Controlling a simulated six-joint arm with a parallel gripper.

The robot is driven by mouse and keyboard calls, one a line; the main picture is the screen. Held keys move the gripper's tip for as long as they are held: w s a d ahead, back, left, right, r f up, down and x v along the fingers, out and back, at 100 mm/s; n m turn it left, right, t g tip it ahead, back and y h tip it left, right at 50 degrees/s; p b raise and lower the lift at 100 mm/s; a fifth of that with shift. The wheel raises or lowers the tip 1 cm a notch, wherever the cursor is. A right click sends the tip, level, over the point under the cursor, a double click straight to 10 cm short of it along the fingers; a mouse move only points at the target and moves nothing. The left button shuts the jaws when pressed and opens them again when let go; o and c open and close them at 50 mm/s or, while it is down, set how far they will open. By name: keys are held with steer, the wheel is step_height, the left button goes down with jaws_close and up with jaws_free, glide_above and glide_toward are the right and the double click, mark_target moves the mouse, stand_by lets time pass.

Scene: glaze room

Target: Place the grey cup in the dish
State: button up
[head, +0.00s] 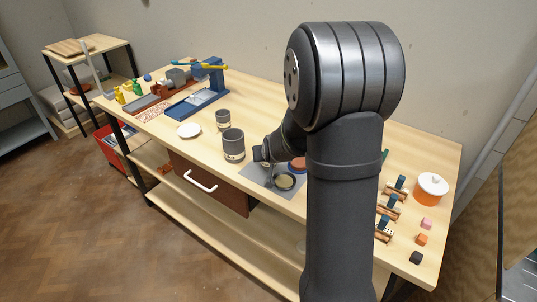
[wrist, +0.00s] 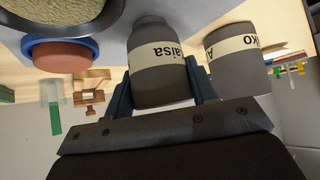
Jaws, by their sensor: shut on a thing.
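My gripper (head: 257,153) is shut on a grey cup (wrist: 158,60) with a cream name band, and a finger shows on each side of it in the wrist view. A dark-rimmed round dish with a yellowish inside (head: 284,182) lies on a grey mat. A white plate (head: 189,130) lies left of the cups; which is the task's dish is unclear.
A red disc with a blue rim (wrist: 60,53) sits by the dark-rimmed dish. Right of my arm stand an orange pot with a white lid (head: 431,190), small blocks (head: 422,239) and wooden holders (head: 388,208).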

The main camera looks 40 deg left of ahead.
steer(key=o, duration=1.1)
steer(key=shift+f, duration=0.1)
steer(key=shift+o, duration=0.2)
steer(key=shift+r, duration=0.25)
steer(key=shift+o, duration=0.5)
steer(key=v, duration=1.2)
